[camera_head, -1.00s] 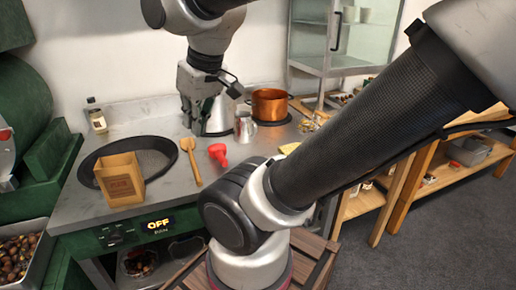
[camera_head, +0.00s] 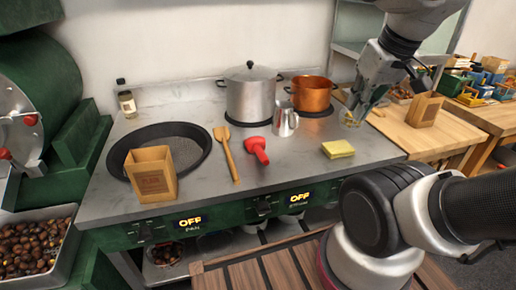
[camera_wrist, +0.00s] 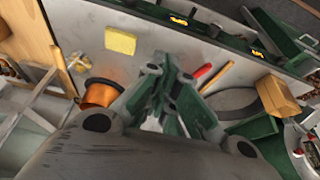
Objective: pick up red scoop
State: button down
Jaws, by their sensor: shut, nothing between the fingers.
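The red scoop (camera_head: 258,150) lies on the grey metal counter, right of a wooden spatula (camera_head: 228,156). In the wrist view a small part of the red scoop (camera_wrist: 201,75) shows beyond my fingers, partly hidden by them. My gripper (camera_head: 354,116) is at the right end of the counter, apart from the scoop and well to its right. Its green fingers (camera_wrist: 168,88) are shut and empty in the wrist view.
A steel pot (camera_head: 251,97), a copper pot (camera_head: 312,96) and a metal jug (camera_head: 285,122) stand behind the scoop. A yellow sponge (camera_head: 338,149) lies to its right. The counter in front of the scoop is clear.

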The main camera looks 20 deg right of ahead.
jog(key=c, duration=1.7)
grip_release()
jog(key=shift+w+a+f, duration=0.1)
jog(key=shift+a, duration=0.15)
jog(key=shift+c, duration=0.2)
jog(key=o, duration=0.5)
jog(key=w+a+f+n+g, duration=0.1)
jog(key=w+a+f+g, duration=0.1)
jog(key=w+a+f, duration=0.1)
jog(key=shift+w+f+n+g, duration=0.3)
jog(key=shift+f+n, duration=0.1)
jog(key=shift+f, duration=0.1)
jog(key=m+g, duration=0.2)
send_over(260, 149)
notch_tip(260, 149, down, 10)
jog(key=shift+f, duration=0.1)
jog(key=shift+w+m, duration=0.1)
jog(key=shift+m, duration=0.2)
jog(key=shift+f, duration=3.85)
